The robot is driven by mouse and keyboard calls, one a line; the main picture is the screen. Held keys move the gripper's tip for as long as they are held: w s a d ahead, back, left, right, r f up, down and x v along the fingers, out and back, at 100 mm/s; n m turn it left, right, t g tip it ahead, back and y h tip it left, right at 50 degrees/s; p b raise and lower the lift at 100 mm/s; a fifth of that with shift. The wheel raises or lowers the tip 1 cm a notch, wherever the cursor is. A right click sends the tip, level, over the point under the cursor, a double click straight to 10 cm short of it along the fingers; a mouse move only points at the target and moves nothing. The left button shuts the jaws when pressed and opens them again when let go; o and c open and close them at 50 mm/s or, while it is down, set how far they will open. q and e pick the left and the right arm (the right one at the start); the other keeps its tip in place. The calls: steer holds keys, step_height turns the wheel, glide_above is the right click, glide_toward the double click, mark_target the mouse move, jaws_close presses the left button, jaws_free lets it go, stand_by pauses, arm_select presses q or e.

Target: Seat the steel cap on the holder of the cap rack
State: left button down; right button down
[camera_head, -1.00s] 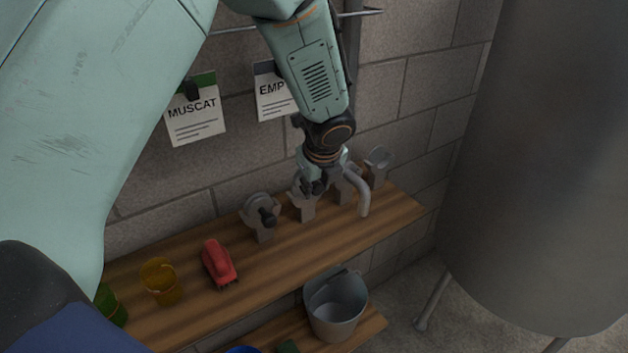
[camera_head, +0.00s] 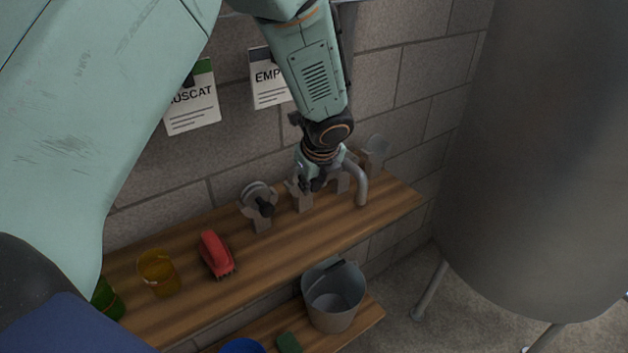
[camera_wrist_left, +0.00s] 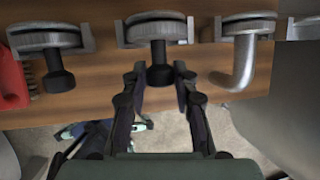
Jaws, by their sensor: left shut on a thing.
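The steel cap (camera_wrist_left: 155,28) is a round grey disc with a black knob (camera_wrist_left: 159,68). In the wrist view it lies between the two prongs of a grey holder (camera_wrist_left: 122,32); whether it sits fully down cannot be told. My left gripper (camera_head: 313,185) is at the cap rack, in front of this holder (camera_head: 301,200). In the wrist view its fingers (camera_wrist_left: 160,80) are shut on the knob from both sides. In the head view the gripper hides most of the cap. My right gripper is not in view.
A similar knobbed cap (camera_head: 259,196) sits in the holder to the left. A cap with a bent pipe (camera_head: 362,185) is close on the right. A red brush (camera_head: 214,253) and amber cup (camera_head: 158,273) stand on the wooden shelf (camera_head: 290,243). A large steel tank (camera_head: 535,170) is at right.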

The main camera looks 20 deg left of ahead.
arm_select(q)
steer(key=shift+w+a+f, duration=0.15)
steer(key=shift+w+f, duration=0.15)
steer(key=shift+f, duration=0.15)
steer(key=shift+s, duration=0.25)
steer(key=shift+w+f, duration=0.2)
steer(key=c, duration=1.4)
jaws_free()
steer(key=o, duration=0.4)
steer(key=shift+s+r, duration=0.1)
steer(key=shift+s, duration=0.05)
steer(key=shift+o, duration=0.2)
